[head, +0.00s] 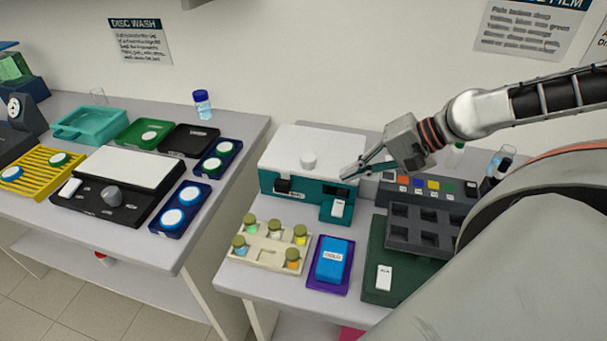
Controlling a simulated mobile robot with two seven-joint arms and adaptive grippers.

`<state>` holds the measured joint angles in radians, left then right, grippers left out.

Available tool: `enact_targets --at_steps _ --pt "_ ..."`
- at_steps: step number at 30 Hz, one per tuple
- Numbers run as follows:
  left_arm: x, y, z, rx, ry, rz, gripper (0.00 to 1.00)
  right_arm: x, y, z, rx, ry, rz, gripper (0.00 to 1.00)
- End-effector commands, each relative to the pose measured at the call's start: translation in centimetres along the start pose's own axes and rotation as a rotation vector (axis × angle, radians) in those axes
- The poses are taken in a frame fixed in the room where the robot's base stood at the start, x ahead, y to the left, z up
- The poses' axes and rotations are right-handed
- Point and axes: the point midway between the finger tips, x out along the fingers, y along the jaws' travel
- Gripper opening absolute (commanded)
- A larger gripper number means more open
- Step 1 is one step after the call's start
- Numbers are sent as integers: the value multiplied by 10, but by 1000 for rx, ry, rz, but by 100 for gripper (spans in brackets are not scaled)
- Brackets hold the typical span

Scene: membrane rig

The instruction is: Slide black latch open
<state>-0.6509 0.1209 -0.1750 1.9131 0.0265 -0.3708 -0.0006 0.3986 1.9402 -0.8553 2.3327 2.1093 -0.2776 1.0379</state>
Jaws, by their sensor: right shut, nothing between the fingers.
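A teal box with a white lid (318,148) and a round white knob on top stands at the left of the right-hand table. A small black block, which looks like the black latch (283,186), sits on the left part of the box's front face, beside a small white label. Another dark patch shows on the right part of that face, partly near my fingers. My right gripper (347,173) comes in from the right, its fingers shut and empty at the right front of the box, apart from the black block. I cannot tell whether the fingers touch the box. My left gripper is out of view.
In front of the box are a cream rack (268,252) with several capped vials and a blue block (332,260) on a purple tray. A dark grid tray (408,228) stands to the right, under my arm. A gap separates the two tables.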

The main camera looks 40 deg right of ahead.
Motion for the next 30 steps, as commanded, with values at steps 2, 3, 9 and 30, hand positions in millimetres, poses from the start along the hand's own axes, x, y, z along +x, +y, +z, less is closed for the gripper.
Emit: enact_targets --at_steps 2,3,9,30 --pt "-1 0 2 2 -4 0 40 0 0 0 1 0 0 0" --pt "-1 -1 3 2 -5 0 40 0 0 0 1 0 0 0" --pt "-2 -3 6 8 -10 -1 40 0 0 0 1 0 0 0" --pt "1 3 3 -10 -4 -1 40 32 2 1 -1 -3 3 0"
